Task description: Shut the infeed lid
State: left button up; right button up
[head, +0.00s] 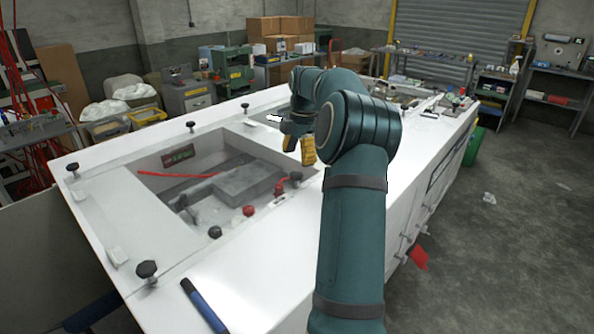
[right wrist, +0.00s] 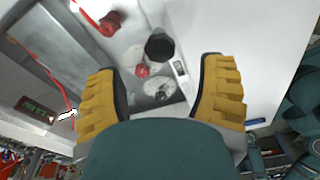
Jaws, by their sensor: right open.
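The white machine (head: 110,200) has a large rectangular opening (head: 225,165) in its top, with a grey block and a red rod inside. I cannot tell for sure which part is the infeed lid. Black knobs (head: 147,270) stand on the top around the opening. My right gripper (head: 300,148), with yellow ribbed fingers, is above the machine top, near the far right side of the opening. It is open and empty. In the right wrist view its fingers (right wrist: 158,68) are spread, with a black round knob (right wrist: 160,47) showing between them. My left gripper is out of view.
A red knob (head: 249,210) and a dark knob (head: 215,232) sit at the opening's near edge. A blue marker-like object (head: 203,305) lies on the near top. Small parts crowd the machine's far end. Open floor (head: 510,240) lies to the right.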

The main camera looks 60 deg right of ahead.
jog(key=shift+s+d+r, duration=0.1)
jog(key=shift+d+r, duration=0.05)
jog(key=shift+r, duration=1.2)
jog(key=shift+s+d+r, duration=0.1)
jog(key=shift+d+r, duration=0.05)
jog(key=shift+r, duration=1.15)
